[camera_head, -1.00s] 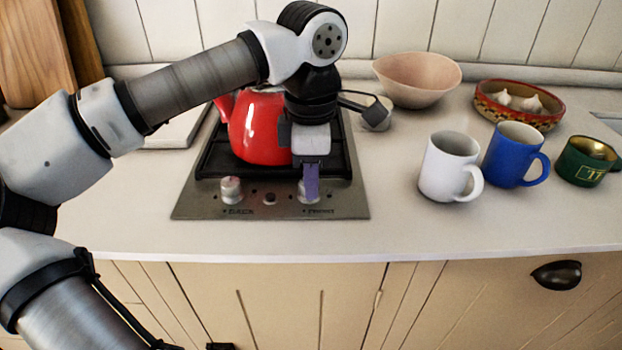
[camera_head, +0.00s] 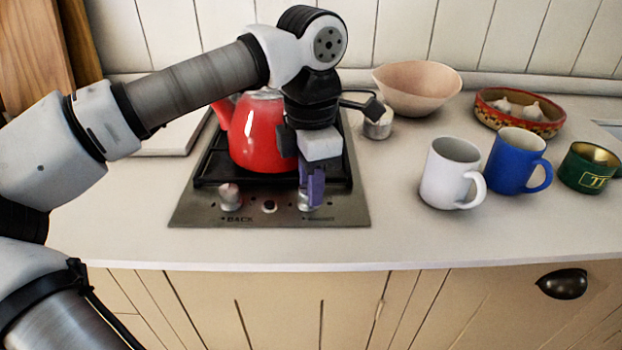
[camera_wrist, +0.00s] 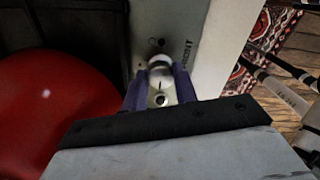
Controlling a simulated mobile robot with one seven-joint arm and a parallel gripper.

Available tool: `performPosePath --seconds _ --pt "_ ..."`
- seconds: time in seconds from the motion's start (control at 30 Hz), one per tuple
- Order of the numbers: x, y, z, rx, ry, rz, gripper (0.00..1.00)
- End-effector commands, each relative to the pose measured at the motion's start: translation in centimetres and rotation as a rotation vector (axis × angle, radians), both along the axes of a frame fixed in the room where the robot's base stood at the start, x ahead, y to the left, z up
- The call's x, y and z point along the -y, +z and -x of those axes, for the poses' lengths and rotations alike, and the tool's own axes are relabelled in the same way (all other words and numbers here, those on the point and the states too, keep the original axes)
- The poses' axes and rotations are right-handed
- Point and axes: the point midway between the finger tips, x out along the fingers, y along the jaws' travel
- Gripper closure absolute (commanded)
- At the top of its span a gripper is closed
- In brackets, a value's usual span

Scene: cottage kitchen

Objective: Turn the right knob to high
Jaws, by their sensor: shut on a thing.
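The right knob (camera_head: 305,202) is a silvery knob on the front panel of the hob (camera_head: 270,212), partly hidden behind my fingers in the head view. In the wrist view the right knob (camera_wrist: 159,90) sits between my two purple fingers, with a dark mark on its face. My gripper (camera_head: 313,192) points down and is shut on it; it also shows in the wrist view (camera_wrist: 160,88). The knob's exact setting is too small to read. The left knob (camera_head: 230,196) stands clear near the label "BACK".
A red kettle (camera_head: 262,135) stands on the hob right behind my gripper. A white mug (camera_head: 449,175), a blue mug (camera_head: 513,165) and a green mug (camera_head: 586,169) stand to the right. A pink bowl (camera_head: 416,85) is behind. The counter front (camera_head: 400,240) is clear.

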Motion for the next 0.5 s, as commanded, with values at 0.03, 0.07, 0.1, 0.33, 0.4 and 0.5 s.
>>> performPosePath --seconds 0.03,0.07,0.1,0.33,0.4,0.5 --pt "-0.02 0.1 -0.04 0.002 0.001 -0.001 0.94" --pt "-0.03 0.1 -0.05 0.002 0.001 -0.001 0.94" --pt "-0.03 0.1 -0.05 0.002 0.001 0.0 0.94" --pt "-0.01 0.06 -0.03 0.001 -0.001 0.0 0.5" --pt "-0.01 0.04 -0.03 0.001 -0.001 0.0 0.5" --pt "-0.01 0.03 -0.02 0.001 -0.001 0.0 0.5"
